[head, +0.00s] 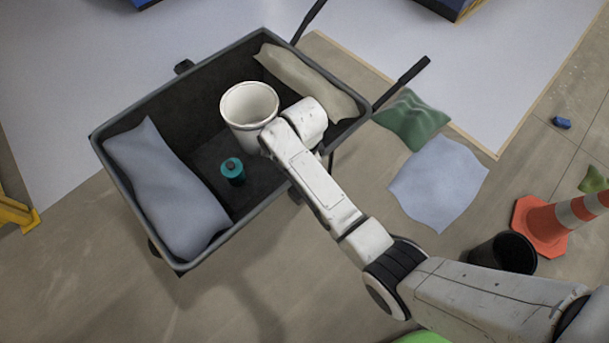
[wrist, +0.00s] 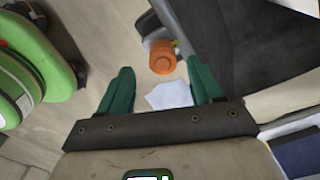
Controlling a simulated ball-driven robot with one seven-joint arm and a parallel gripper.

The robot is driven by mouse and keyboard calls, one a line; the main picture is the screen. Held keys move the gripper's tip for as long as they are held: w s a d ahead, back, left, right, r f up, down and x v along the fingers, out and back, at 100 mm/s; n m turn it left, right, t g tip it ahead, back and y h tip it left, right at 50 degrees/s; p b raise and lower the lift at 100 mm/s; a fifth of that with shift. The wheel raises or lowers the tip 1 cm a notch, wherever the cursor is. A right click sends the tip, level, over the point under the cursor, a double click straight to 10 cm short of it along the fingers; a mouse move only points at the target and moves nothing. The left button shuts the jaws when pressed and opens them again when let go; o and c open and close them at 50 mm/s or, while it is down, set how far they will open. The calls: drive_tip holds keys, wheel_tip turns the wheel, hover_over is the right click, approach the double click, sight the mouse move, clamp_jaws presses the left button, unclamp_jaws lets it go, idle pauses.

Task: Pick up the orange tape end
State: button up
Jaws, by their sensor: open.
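In the wrist view an orange rounded piece (wrist: 162,58), which looks like the orange tape end, shows beyond and between my fingertips. It sits against a grey part beside a dark panel. My gripper (wrist: 159,67) is open, with its two green fingers apart and nothing held between them. The gap in depth between fingers and orange piece is hard to judge. In the head view I cannot make out the orange tape end or my fingers; my white arm reaches over the cart and hides part of it.
A dark cart (head: 125,118) holds pale cushions, a white bucket (head: 246,107) and a teal canister (head: 232,173). An orange-and-white cone (head: 546,222) and a black bin (head: 503,254) stand at right. A green round machine (wrist: 30,75) is at the wrist view's left.

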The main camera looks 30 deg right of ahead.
drive_tip(key=f, duration=0.5)
drive_tip(key=shift+w+d, duration=0.15)
drive_tip(key=shift+w, duration=0.05)
clamp_jaws()
idle(0.4)
